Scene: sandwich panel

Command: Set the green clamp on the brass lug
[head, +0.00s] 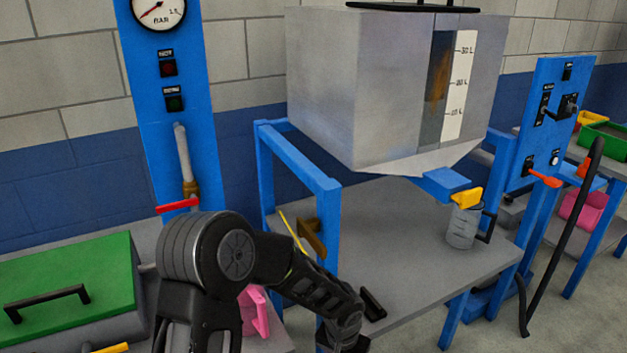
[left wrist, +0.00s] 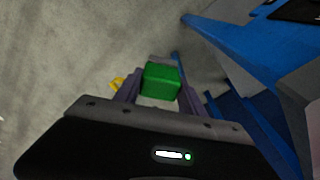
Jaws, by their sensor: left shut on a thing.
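The green clamp (left wrist: 161,81) shows as a green block between the two fingers of my left gripper (left wrist: 160,88) in the left wrist view. The gripper is shut on it. In the head view my left arm reaches right, low in front of the grey table; its fingers and the clamp cannot be made out there. A brass-coloured bracket (head: 313,238), which may be the brass lug, is at the blue frame post, above and left of my wrist. A small yellow piece (left wrist: 116,84) shows beside the left finger in the wrist view. My right gripper is not in view.
A grey tank (head: 345,90) stands over the grey table (head: 420,250) on a blue frame (head: 328,215). A measuring jug (head: 464,228) sits under its outlet. A black piece (head: 372,304) is near the table's front edge. A green-lidded box (head: 70,275) is at left.

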